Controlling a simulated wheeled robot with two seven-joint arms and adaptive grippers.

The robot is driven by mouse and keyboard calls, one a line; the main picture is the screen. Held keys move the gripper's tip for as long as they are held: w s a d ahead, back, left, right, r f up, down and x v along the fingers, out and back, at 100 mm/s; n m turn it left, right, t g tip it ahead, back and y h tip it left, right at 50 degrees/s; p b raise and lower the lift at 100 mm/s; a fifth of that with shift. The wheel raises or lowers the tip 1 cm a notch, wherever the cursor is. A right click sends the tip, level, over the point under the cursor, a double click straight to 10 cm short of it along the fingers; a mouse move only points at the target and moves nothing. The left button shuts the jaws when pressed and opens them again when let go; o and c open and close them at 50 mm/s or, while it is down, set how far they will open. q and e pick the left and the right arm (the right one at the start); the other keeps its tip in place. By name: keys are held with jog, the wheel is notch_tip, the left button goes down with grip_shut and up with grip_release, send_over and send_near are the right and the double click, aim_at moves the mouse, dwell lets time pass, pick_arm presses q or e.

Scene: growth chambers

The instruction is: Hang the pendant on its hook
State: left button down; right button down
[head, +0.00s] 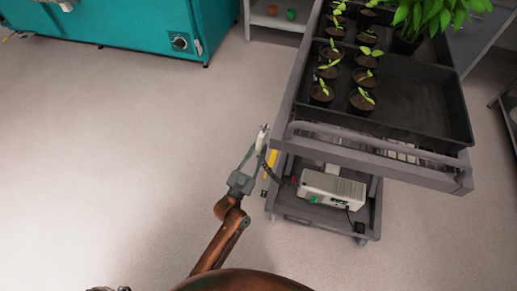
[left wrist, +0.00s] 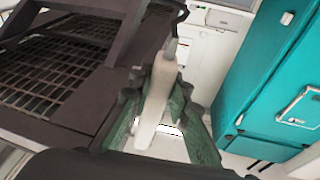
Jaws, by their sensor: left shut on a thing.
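The pendant (head: 264,136) is a slim pale handset, held roughly upright beside the left end of the grey cart. My left gripper (head: 254,155) is shut on it, and the arm reaches up from the bottom of the head view. In the left wrist view the pendant (left wrist: 157,92) lies between the green-sided fingers of the gripper (left wrist: 163,88). I cannot make out the hook clearly in either view.
The cart (head: 395,164) carries a black tray (head: 430,110) with several potted seedlings. A white box (head: 332,188) sits on its lower shelf, near a yellow strip (head: 270,163). A teal chamber (head: 120,22) stands at the back left. The floor (head: 110,130) left of the cart is clear.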

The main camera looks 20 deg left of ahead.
pick_arm(q)
jog(key=shift+f, duration=0.1)
jog(key=shift+f+b, duration=0.3)
jog(key=shift+f, duration=0.2)
jog(key=shift+f, duration=0.4)
jog(key=c, duration=1.7)
grip_release()
jog(key=shift+c, duration=0.2)
jog(key=shift+o, duration=0.6)
jog(key=shift+o, duration=0.6)
